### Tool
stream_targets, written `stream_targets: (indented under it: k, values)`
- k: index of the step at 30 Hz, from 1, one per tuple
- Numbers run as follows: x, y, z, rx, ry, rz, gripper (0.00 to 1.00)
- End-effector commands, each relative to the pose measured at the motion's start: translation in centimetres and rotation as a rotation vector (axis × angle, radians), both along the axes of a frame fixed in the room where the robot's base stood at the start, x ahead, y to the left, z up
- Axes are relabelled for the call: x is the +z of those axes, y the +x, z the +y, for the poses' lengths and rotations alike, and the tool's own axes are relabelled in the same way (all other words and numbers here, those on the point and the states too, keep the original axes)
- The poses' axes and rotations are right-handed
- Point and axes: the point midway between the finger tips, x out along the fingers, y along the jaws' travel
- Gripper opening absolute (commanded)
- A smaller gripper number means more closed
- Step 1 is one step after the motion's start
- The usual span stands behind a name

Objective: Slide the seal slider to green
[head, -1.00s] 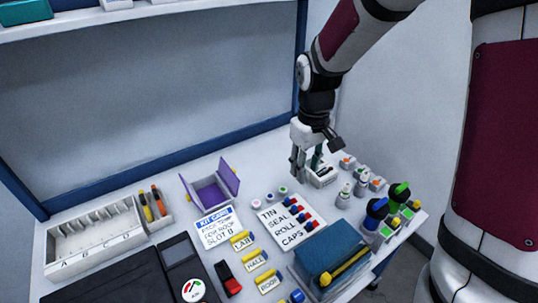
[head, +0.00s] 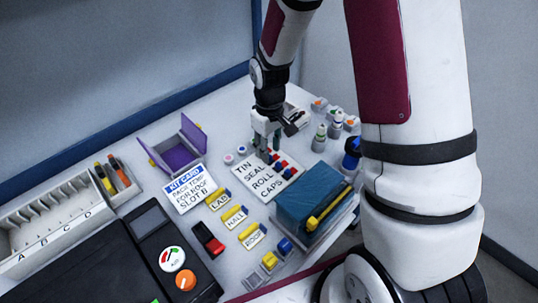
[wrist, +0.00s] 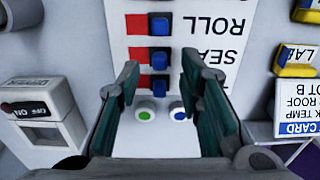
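The white label card (head: 250,187) reads TIN, SEAL, ROLL, CAPS, with a row of sliders along one side. In the wrist view the seal slider (wrist: 160,57) has a blue knob, with red showing on its left; no green shows on it. The roll slider (wrist: 160,26) and the tin slider (wrist: 160,87) look the same. My gripper (head: 265,155) points down over the card's slider end. In the wrist view my gripper (wrist: 161,64) is open and empty, its fingertips on either side of the seal knob's line. I cannot tell its height above the card.
Round green (wrist: 145,114) and blue-topped (wrist: 178,113) buttons sit beside the tin slider. A white switch box (wrist: 45,110) stands close by. A blue box (head: 310,190) lies beside the card, the purple open box (head: 180,157) on the other side.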

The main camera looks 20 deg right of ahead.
Motion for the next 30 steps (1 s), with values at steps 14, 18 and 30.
stream_targets:
  k: [14, 18, 30]
  values:
    - [-2.3, 0.0, 0.0, -0.001, -0.001, 0.000, 0.33]
    - [-2.3, 0.0, 0.0, -0.001, 0.000, 0.000, 0.20]
    - [-2.2, 0.2, -0.5, -0.002, 0.000, 0.000, 0.00]
